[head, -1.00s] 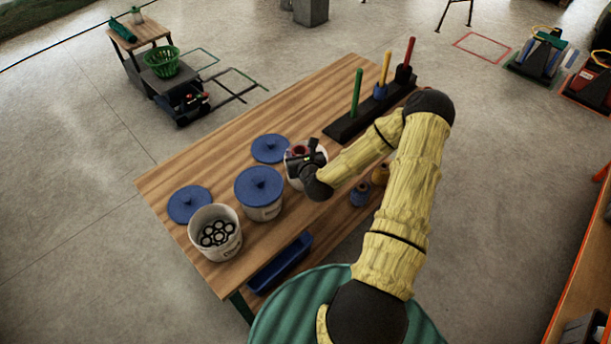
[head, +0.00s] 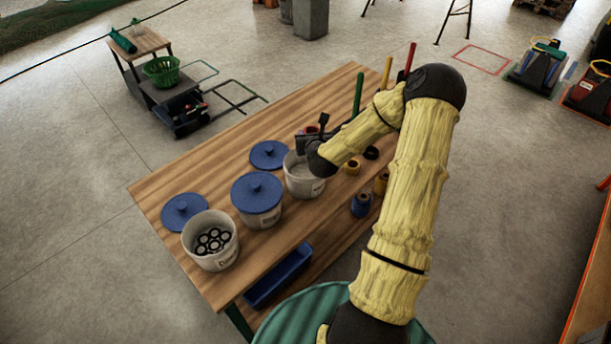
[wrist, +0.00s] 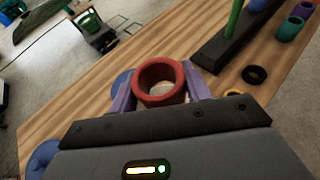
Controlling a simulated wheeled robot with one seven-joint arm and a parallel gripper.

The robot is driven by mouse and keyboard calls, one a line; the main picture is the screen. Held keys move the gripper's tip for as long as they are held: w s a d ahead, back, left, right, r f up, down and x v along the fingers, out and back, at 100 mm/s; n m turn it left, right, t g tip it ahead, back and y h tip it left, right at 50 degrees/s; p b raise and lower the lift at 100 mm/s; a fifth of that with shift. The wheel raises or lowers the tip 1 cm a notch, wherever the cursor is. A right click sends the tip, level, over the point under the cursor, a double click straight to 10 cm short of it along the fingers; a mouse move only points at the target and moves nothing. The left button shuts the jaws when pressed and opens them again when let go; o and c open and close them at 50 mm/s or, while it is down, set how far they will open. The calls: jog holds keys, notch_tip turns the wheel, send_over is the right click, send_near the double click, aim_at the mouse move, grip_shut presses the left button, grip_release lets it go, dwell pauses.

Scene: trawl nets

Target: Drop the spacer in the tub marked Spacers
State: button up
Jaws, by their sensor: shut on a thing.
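My gripper (head: 312,132) is shut on a red ring-shaped spacer (wrist: 160,68), its purple fingers at either side of the ring. In the head view, the red spacer (head: 312,129) is partly hidden by the gripper, which is above and just behind the rim of an open white tub (head: 303,184). That tub's label cannot be read, and my wrist hides part of its mouth. Another open white tub (head: 213,262) at the left holds several black rings; its label is too small to read surely. A tub with a blue lid (head: 257,192) stands between them.
Two blue lids (head: 268,155) (head: 184,212) lie on the wooden table (head: 165,183). A black rack with green (head: 358,95), yellow and red pegs stands behind my arm. A black ring (head: 371,153) and a yellow ring (head: 351,166) lie right of the open tub. A blue bin (head: 278,275) sits below.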

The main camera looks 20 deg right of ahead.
notch_tip(320, 180, down, 5)
jog(key=b, duration=0.3)
jog(key=shift+f, duration=0.15)
jog(key=o, duration=1)
jog(key=shift+o, duration=0.2)
jog(key=p+v, duration=1.4)
jog(key=v, duration=0.3)
jog(key=shift+s+p, duration=0.25)
jog(key=shift+p, duration=0.05)
